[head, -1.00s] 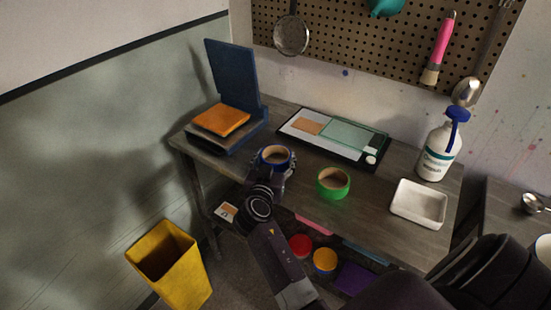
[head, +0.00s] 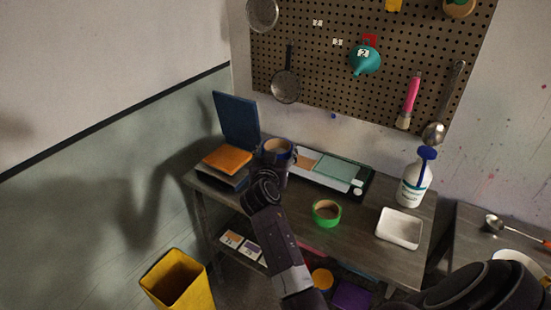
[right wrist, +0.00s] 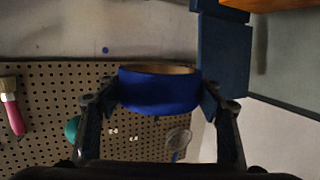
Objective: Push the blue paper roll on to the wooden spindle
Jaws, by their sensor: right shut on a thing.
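The blue paper roll (head: 277,147) is a short ring with a pale brown inside. My right gripper (head: 275,160) is shut on it and holds it above the back left of the desk, beside the blue upright panel. In the right wrist view the roll (right wrist: 160,92) sits between the two fingers (right wrist: 165,105), its opening showing as a thin tan ellipse. No wooden spindle can be made out for sure; a round wooden piece (head: 461,8) is cut off at the top of the pegboard. My left gripper is not in view.
A green roll (head: 326,222), a white tray (head: 416,231) and a spray bottle (head: 416,185) stand on the desk. An orange block (head: 228,159) lies by the blue panel (head: 236,122). The pegboard (head: 330,80) holds hanging tools. A yellow bin (head: 150,284) stands at lower left.

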